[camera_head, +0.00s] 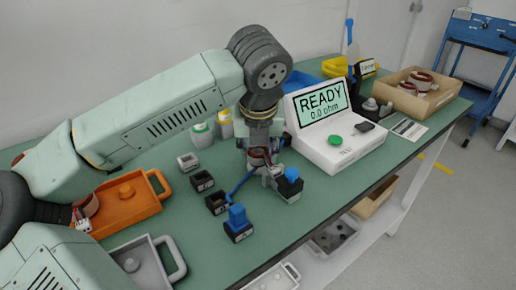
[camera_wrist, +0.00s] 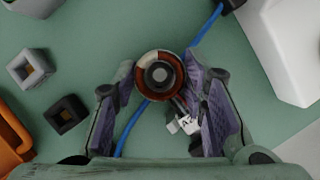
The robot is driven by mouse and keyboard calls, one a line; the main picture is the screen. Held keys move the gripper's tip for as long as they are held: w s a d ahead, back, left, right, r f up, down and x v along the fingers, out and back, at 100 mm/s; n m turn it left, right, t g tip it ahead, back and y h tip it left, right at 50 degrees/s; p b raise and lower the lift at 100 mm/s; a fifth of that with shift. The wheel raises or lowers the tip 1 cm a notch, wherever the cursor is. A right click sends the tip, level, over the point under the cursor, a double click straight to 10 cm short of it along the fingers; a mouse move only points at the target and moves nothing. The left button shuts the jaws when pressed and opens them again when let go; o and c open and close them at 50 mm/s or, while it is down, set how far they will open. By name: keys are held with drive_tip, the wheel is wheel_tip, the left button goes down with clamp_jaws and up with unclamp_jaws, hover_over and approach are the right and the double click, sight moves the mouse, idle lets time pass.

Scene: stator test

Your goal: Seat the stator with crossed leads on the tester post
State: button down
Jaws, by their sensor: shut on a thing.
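My gripper (camera_head: 262,168) points down at the middle of the green table, and its fingers are shut on a stator (camera_head: 257,157). In the wrist view, the stator (camera_wrist: 148,62), a copper-brown ring with a pale patch, shows between the fingers (camera_wrist: 160,95). A dark round core, possibly the tester post (camera_wrist: 159,74), shows in its centre; I cannot tell how far the ring sits on it. The leads (camera_wrist: 182,112) hang to the lower right, with white ends and a tag marked A2; whether they cross is unclear. The white tester (camera_head: 335,145) reads READY, 0.0 ohm.
Blue-topped black blocks (camera_head: 238,232) stand near my gripper, with a blue cable (camera_wrist: 206,28) running past. Small open boxes (camera_head: 201,181) stand to the left. An orange tray (camera_head: 148,208) and grey tray (camera_head: 160,268) lie nearer. A cardboard crate (camera_head: 408,103) with copper stators stands back right.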

drive_tip(key=c, duration=0.9)
unclamp_jaws()
drive_tip(key=shift+r, duration=0.15)
drive_tip(key=v, duration=1.1)
drive_tip(key=shift+s+r, duration=0.25)
drive_tip(key=shift+r, duration=0.1)
